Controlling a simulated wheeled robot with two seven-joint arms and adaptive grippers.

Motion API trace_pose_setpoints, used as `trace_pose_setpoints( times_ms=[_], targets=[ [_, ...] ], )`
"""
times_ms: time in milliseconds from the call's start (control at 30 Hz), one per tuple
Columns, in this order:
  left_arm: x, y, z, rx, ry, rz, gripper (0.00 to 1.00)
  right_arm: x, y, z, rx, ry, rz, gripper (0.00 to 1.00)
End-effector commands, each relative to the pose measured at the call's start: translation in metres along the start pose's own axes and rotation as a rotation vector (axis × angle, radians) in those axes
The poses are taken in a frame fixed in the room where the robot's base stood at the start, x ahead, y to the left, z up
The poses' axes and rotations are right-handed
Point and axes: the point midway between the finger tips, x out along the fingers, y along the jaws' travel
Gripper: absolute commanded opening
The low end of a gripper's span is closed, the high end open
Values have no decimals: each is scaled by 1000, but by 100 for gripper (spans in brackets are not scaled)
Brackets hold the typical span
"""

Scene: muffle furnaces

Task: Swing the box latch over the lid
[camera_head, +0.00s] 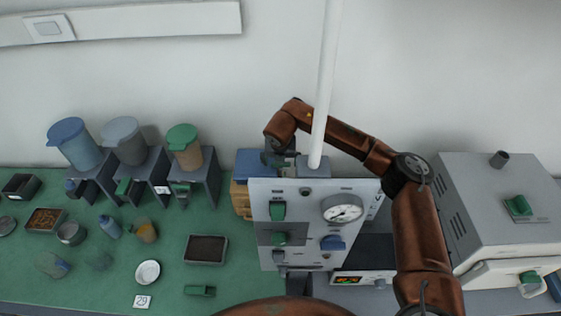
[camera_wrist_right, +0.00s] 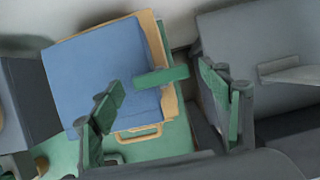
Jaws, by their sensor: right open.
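The box has a blue lid (camera_wrist_right: 100,75) and a pale wooden body with a loop handle (camera_wrist_right: 138,136). A short green bar, which looks like the latch (camera_wrist_right: 161,77), crosses the lid's right edge in the right wrist view. I cannot tell whether it touches the lid. My right gripper (camera_wrist_right: 166,100) is open, with green-padded fingers on either side of the latch and nothing held. In the head view, the box's blue lid (camera_head: 250,163) shows left of the grey panel, and my right gripper (camera_head: 278,153) is at its right edge, partly hidden. My left gripper is not visible.
A grey panel with a gauge (camera_head: 343,211) stands right of the box, with a white pole (camera_head: 325,80) above. A grey furnace (camera_head: 495,205) is further right. Hoppers on stands (camera_head: 125,140), a dark tray (camera_head: 206,249) and small dishes occupy the green bench left.

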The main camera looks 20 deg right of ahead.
Motion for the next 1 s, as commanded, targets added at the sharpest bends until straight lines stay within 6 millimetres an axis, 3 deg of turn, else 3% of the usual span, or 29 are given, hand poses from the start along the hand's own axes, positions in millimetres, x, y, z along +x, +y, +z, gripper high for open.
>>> trace_pose_setpoints(
  times_ms=[333, 700, 1000],
  targets=[
    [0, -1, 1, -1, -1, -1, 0, -11, 0, 0, -1, -1, 1, 70],
    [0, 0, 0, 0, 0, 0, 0, -84, 1, 1, -1, -3, 1, 70],
    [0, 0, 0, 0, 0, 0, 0, -117, 0, 0, -1, 1, -1, 70]
  ],
)
